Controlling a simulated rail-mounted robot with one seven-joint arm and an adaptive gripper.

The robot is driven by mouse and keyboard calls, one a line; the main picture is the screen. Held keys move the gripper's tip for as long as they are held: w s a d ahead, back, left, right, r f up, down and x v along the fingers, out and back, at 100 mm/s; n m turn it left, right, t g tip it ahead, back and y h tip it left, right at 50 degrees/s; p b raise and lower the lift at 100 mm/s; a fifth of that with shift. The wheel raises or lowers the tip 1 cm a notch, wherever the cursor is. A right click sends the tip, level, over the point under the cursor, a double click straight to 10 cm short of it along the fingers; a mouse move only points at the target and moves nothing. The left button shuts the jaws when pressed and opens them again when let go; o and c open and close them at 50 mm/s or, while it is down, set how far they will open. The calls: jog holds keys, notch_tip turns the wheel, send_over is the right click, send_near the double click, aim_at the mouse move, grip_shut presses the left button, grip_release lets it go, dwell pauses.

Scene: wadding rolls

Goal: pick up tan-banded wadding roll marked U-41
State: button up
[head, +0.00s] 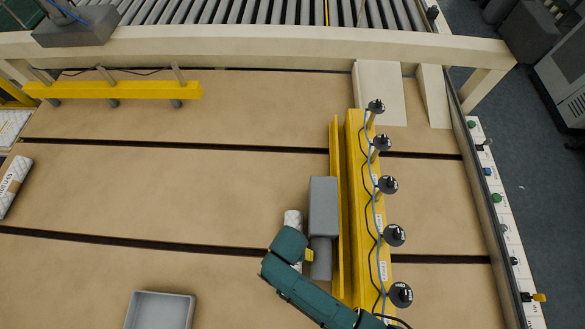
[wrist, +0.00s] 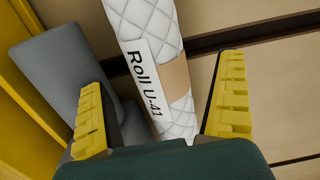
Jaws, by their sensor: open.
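The tan-banded wadding roll (wrist: 152,28) is white and quilted, with a label reading "Roll U-41". In the wrist view it runs between the two yellow fingers of my gripper (wrist: 163,88), which is open. Its near end is hidden behind the gripper body. In the head view the roll (head: 292,219) shows only in part; my green gripper (head: 297,253) covers much of it. I cannot tell how high the fingers are above the table.
Another quilted roll (head: 14,184) lies at the far left. A grey tray (head: 160,294) is at the front. Board left of the roll is clear.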

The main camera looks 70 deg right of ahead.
jog(key=f, duration=0.5)
jog(key=shift+s+d+f, duration=0.15)
jog(key=shift+s+d, duration=0.05)
jog(key=shift+d, duration=0.1)
jog(key=c, duration=1.2)
jog(key=shift+c, duration=0.2)
